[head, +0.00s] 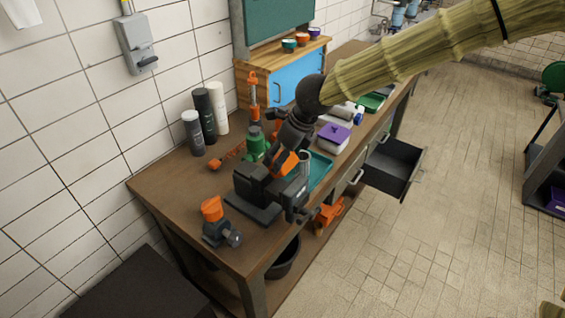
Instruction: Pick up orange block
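An orange piece (288,163) that looks like a block shows right below my gripper (291,150), above the workbench (165,190). My gripper hangs from the sleeved arm and points down and left. Its dark fingers overlap the orange piece and the dark vise-like tool (258,190) in the picture. I cannot tell whether the fingers are around the piece, touching it or in front of it, nor whether they are open or shut. Part of the orange piece is hidden.
A teal tray (319,168) and a purple-lidded box (334,137) lie to the right. A green bottle (256,145) and several spray cans (205,112) stand left. An orange-topped tool (213,212) is at the front. An open drawer (393,165) juts out over the floor.

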